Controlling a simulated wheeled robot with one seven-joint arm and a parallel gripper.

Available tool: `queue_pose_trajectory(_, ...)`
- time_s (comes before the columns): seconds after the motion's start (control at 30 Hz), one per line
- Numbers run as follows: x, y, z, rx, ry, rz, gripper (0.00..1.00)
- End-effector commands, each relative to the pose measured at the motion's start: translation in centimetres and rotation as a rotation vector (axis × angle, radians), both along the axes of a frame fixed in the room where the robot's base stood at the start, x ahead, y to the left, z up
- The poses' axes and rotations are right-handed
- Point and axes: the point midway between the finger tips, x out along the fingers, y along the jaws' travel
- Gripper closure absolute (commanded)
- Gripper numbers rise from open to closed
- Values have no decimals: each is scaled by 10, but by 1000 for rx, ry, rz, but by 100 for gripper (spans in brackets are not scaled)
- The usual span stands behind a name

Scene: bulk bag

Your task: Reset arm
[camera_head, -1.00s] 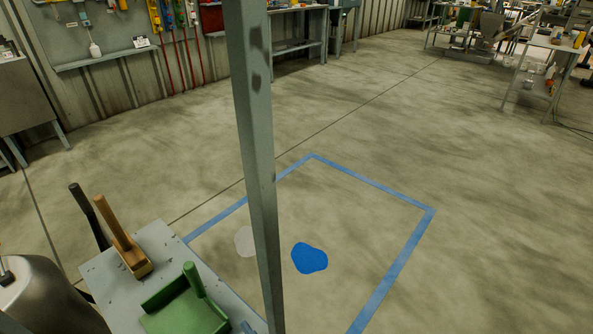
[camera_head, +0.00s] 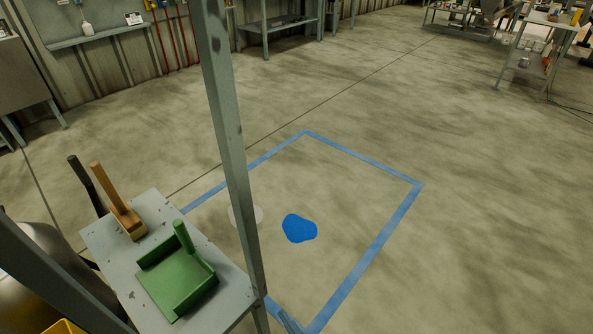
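My gripper is not in view, and none of my arm can be made out with certainty in the head view. A green dustpan-like scoop (camera_head: 172,283) with an upright handle lies on a small grey table (camera_head: 116,262) at the lower left. A wooden-handled brush (camera_head: 128,221) stands on the same table, behind the scoop. A blue patch (camera_head: 299,229) lies on the floor inside a blue taped outline (camera_head: 379,237). A pale patch (camera_head: 240,216) beside it is partly hidden by a grey post (camera_head: 226,120).
A rounded metal container (camera_head: 50,262) stands at the lower left, partly behind a slanted grey bar (camera_head: 45,278). A yellow edge (camera_head: 64,327) shows at the bottom. Shelves (camera_head: 535,45) stand far back right. The floor to the right is open.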

Motion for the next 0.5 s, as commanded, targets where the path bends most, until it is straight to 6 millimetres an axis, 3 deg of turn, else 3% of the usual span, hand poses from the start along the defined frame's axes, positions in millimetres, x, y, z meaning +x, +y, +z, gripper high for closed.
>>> queue_pose_trajectory(0.27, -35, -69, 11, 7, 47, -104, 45)
queue_pose_trajectory(0.5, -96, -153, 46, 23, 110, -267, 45)
